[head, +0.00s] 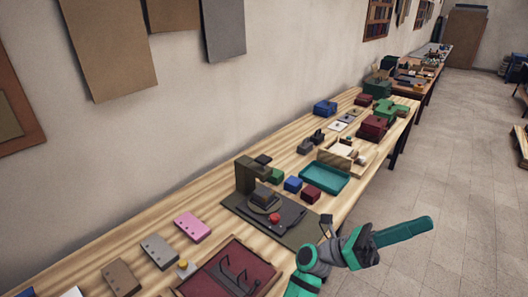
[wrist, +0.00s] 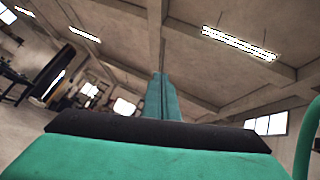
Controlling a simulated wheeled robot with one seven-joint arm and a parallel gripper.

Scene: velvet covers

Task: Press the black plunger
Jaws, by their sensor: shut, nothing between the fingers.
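A dark press-like device (head: 246,178) stands on the wooden workbench, with an upright column and a short arm at its top. A small black head (head: 263,159) sits at the end of that arm; I cannot tell for sure whether it is the black plunger. Below it are a grey block on a round plate and a red knob (head: 275,218). My gripper (head: 431,222) is off the bench's front side, right of the device, pointing right over the floor. In the wrist view its green fingers (wrist: 160,76) are shut together and empty, against the ceiling.
Near the device are a teal tray (head: 345,178) and small blue, green and red boxes. A dark red tray (head: 220,285) and a pink block (head: 192,227) lie nearer. More boxes stand farther along the workbench (head: 190,188). The floor at right is mostly open.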

